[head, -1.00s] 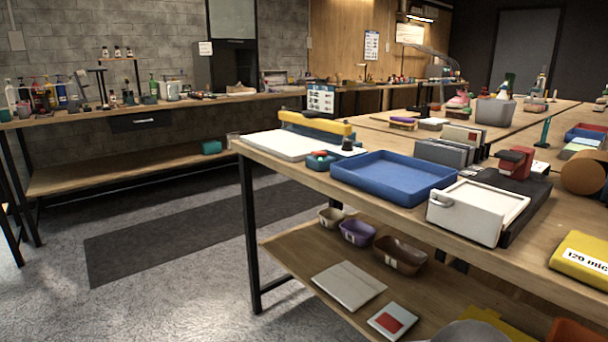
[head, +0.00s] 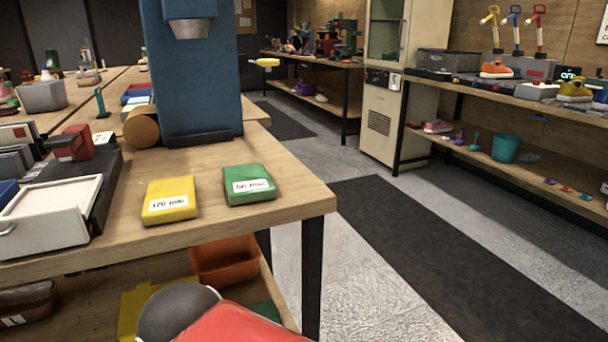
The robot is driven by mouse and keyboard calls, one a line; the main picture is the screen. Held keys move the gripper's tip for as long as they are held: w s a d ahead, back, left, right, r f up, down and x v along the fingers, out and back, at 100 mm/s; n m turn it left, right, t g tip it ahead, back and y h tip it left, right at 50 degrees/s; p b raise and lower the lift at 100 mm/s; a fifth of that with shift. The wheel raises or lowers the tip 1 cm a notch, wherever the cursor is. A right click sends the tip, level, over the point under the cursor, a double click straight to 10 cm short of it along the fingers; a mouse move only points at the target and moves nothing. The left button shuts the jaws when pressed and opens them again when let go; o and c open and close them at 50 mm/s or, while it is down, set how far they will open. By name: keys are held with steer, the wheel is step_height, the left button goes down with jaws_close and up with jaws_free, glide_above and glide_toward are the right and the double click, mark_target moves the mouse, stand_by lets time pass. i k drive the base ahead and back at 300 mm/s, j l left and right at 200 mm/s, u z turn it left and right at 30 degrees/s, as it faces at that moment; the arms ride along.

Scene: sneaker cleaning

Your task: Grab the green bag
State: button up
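The green bag (head: 248,185) lies flat near the right front corner of the wooden table (head: 285,190), with a white label on it. A yellow bag (head: 170,200) with a white label lies just to its left, a small gap apart. My gripper is not in view. A red and dark grey rounded shape at the bottom edge is probably part of my own arm.
A tall blue machine (head: 195,70) stands behind the bags. A white box with a drawer (head: 50,210) is on the left. An orange bin (head: 225,260) sits on the lower shelf. Open floor with a dark mat (head: 400,250) lies to the right.

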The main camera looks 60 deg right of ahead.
mark_target(248, 184)
steer(key=z, duration=1.3)
